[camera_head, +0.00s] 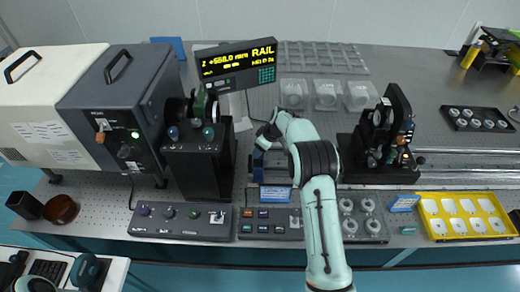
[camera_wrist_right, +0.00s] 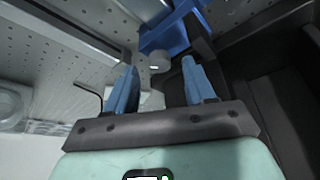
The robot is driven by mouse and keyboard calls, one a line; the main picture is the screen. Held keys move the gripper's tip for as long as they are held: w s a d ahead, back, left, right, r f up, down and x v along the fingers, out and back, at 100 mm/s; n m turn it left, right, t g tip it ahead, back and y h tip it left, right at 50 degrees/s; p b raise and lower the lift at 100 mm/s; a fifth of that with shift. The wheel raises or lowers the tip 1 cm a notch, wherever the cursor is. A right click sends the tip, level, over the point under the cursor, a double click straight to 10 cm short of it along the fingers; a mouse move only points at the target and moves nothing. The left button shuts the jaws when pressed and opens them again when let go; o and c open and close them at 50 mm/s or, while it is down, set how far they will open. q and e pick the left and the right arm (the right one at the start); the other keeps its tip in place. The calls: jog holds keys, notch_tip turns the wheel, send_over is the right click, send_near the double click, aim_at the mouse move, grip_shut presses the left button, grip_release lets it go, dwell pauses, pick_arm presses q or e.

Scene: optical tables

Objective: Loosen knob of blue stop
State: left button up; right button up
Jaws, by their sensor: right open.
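The blue stop (camera_head: 257,174) stands on the table near the middle of the head view, partly covered by my right arm. In the right wrist view the blue stop (camera_wrist_right: 172,36) is at the top centre, with a small round grey knob (camera_wrist_right: 158,61) on its near side. My right gripper (camera_head: 264,141) is beside the stop in the head view. In the right wrist view its two blue fingers (camera_wrist_right: 160,72) are apart, and the knob appears between their tips. I cannot tell whether either finger touches it.
A black mount (camera_head: 198,165) stands left of the stop, and a dark optics carriage (camera_head: 385,170) to the right. A rail display (camera_head: 237,64) stands behind. Control panels (camera_head: 180,221) and a yellow tray (camera_head: 466,216) line the front edge.

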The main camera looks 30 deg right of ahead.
jog(key=shift+x, duration=0.8)
grip_shut()
